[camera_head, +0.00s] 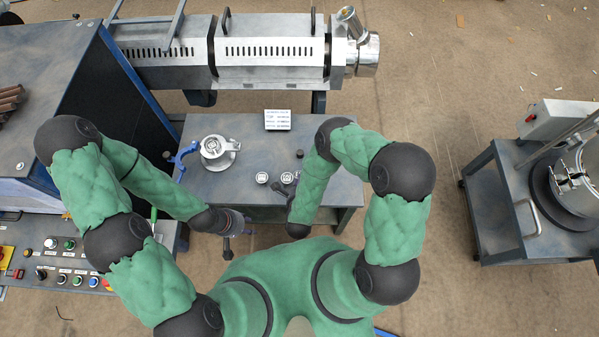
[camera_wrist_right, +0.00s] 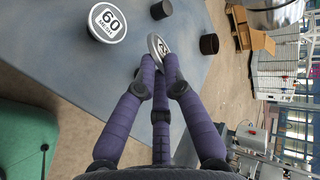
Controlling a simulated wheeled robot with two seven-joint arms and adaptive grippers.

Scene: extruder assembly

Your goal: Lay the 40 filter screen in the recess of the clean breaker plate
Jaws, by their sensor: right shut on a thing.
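My right gripper (camera_wrist_right: 160,62) is shut on a small round metal-rimmed screen (camera_wrist_right: 157,44), seen tilted, almost edge-on, in the right wrist view; its number cannot be read. In the head view the right gripper (camera_head: 284,188) is at the front of the small table. Another disc, marked 60 MESH (camera_wrist_right: 108,22), lies flat on the table to the left. A round silver piece with a raised ring (camera_head: 215,150) sits on the table's left part; it may be the clean breaker plate, but its recess is not clear. My left gripper (camera_head: 228,248) hangs by the table's front left; its fingers are unclear.
A pale labelled card (camera_head: 278,120) stands at the table's back. A pale disc (camera_head: 262,178) lies near the front. Dark cylinders (camera_wrist_right: 208,44) stand beyond the held screen. A blue clamp-like part (camera_head: 182,158) is at the left edge. The extruder barrel (camera_head: 270,50) runs behind.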

